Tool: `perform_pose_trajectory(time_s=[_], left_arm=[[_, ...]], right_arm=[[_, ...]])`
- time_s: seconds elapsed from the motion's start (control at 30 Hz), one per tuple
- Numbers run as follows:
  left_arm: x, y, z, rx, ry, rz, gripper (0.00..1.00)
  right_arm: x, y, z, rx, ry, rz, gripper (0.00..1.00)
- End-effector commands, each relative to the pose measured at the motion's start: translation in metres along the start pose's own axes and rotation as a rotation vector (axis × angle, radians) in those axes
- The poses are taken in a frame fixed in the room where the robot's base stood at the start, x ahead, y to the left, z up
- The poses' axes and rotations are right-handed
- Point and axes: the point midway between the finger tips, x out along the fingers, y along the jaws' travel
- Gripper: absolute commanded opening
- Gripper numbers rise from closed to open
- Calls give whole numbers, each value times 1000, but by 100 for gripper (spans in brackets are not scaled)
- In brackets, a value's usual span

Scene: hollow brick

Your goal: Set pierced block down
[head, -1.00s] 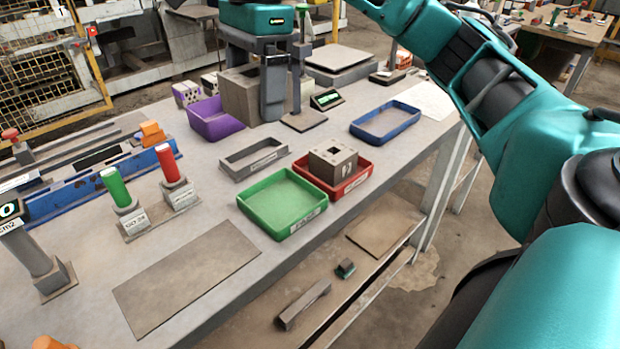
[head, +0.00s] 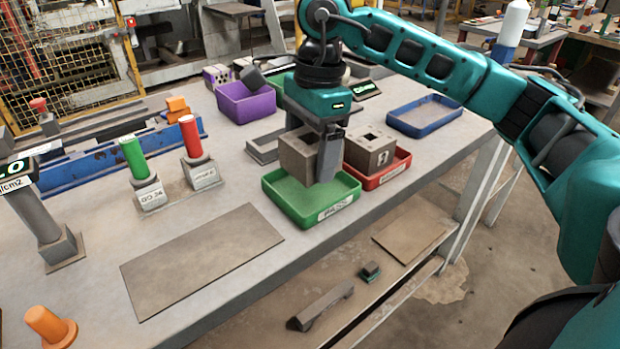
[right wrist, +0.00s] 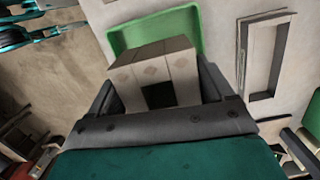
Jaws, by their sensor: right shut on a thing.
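My right gripper (head: 318,160) is shut on a grey-brown pierced block (head: 297,155). The block is upright over the green tray (head: 345,208), its lower part near the tray floor; I cannot tell whether it touches. In the right wrist view the block (right wrist: 185,62) sits between the jaws, a dark square hole facing the camera, with the green tray (right wrist: 125,38) behind it. A second block with a square hole (head: 370,148) stands in the red tray (head: 385,178), just right of the held one. My left gripper is not in view.
A grey open frame (head: 262,150) lies just behind the green tray. A purple bin (head: 247,104) and a blue tray (head: 425,117) stand farther back. Red (head: 190,137) and green (head: 134,158) posts stand left. A flat brown plate (head: 205,258) lies in front.

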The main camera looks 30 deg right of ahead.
Motion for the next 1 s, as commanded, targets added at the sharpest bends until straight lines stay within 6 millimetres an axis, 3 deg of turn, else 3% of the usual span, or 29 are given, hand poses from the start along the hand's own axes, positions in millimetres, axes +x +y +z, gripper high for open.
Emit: perform_pose_trajectory(time_s=[0.17,0.4,0.77,0.8,0.9,1.0], left_arm=[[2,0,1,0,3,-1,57],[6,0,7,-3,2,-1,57],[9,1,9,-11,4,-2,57],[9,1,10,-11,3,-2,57],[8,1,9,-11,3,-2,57],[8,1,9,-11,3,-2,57]], right_arm=[[12,0,-2,1,-1,0,39],[45,0,-6,0,-1,-1,39],[50,0,-6,0,-1,-2,38],[50,0,-6,0,-1,-1,82],[49,0,-6,0,-1,-1,91],[49,0,-6,0,-1,0,92]])
